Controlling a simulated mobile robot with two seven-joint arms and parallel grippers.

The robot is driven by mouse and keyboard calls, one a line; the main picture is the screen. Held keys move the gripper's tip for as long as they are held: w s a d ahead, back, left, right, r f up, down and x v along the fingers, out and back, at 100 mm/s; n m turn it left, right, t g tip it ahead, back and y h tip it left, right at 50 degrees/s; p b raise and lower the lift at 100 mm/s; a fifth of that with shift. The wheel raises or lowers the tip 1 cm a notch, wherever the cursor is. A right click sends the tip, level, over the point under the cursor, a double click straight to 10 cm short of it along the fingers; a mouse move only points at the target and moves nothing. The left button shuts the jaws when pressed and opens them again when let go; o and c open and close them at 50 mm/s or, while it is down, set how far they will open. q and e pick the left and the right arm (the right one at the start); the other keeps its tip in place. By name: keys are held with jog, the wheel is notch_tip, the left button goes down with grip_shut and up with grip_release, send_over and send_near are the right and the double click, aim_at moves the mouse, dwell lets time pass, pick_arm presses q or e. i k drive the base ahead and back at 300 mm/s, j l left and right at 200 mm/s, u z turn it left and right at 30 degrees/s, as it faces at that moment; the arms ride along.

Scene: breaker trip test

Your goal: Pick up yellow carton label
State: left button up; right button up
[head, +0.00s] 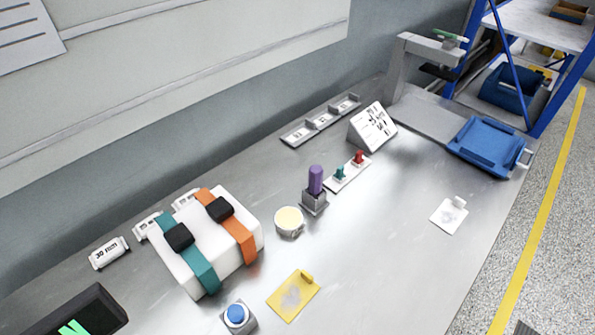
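The yellow carton label (288,303) lies flat on the metal bench near the front. It is a yellow card with a greyish smudged patch in its middle and a small raised tab at its upper right corner. Nothing covers it or touches it. A similar white label (446,219) with a raised tab lies farther right on the bench. Neither of my grippers shows in the head view, so I cannot see whether they are open or shut.
A blue button on a grey box (236,315) stands just left of the yellow label. A white box with teal and orange straps (230,248), a round cream-topped cup (289,221) and a purple-handled block (315,189) stand behind. A blue tray (486,147) sits far right. Bench right of the label is clear.

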aim_at(294, 294)
jog(key=l+u, duration=0.25)
jog(key=u, duration=0.15)
jog(key=i+l+u, duration=0.1)
jog(key=l+u, duration=0.2)
jog(key=u, duration=0.15)
jog(key=l+u, duration=0.4)
jog(key=k+l+u, duration=0.1)
jog(key=u, duration=0.35)
jog(key=k+l+u, duration=0.1)
jog(key=l+u, duration=0.3)
jog(key=k+l+u, duration=0.1)
jog(key=u, duration=0.35)
